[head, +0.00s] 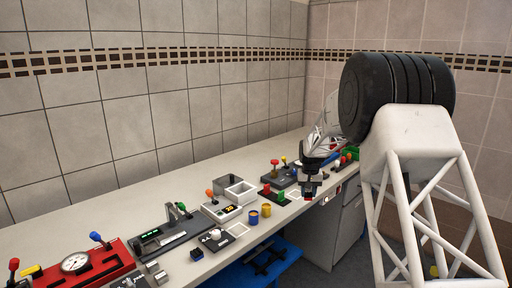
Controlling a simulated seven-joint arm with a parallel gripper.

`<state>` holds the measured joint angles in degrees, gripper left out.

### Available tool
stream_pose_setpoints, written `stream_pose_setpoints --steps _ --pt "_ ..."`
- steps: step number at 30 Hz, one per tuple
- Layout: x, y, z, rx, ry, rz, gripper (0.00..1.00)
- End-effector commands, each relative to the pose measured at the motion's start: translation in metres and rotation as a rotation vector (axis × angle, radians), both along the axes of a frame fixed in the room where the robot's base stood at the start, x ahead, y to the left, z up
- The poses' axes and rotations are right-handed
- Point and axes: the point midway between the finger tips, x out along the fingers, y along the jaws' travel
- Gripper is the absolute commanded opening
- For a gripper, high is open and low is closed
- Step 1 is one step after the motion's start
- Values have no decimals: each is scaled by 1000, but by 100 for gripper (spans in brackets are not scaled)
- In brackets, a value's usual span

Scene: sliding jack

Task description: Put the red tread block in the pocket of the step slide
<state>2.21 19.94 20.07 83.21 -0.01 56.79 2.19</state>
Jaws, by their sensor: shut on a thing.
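My gripper (310,188) is small in the head view, pointing down over the right part of the bench near its front edge. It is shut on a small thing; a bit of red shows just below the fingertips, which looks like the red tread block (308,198). The fingers and the distance hide most of it. A dark grey device (283,181) with a red knob and a yellow knob stands to the left of the gripper. I cannot tell for sure which fixture is the step slide, and its pocket cannot be made out.
A red block (265,191) and a green block (281,197) stand left of the gripper. White trays (241,191), blue and yellow cups (265,210), a grey rail device (172,238) and a red gauge panel (82,265) line the bench (130,211). A blue stool (262,268) stands below.

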Motion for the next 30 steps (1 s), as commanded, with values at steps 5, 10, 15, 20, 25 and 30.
stream_pose_setpoints --steps 5,10,15,20,25,30 --pt "6 -49 -27 0 4 -68 7" --pt "1 -62 -83 0 5 -93 7" --pt "-12 -54 -145 0 5 -84 7" --pt "-32 -37 -207 0 6 -59 7" --pt "-59 -16 -270 0 6 -27 7" --pt "-90 5 -329 0 5 12 7"
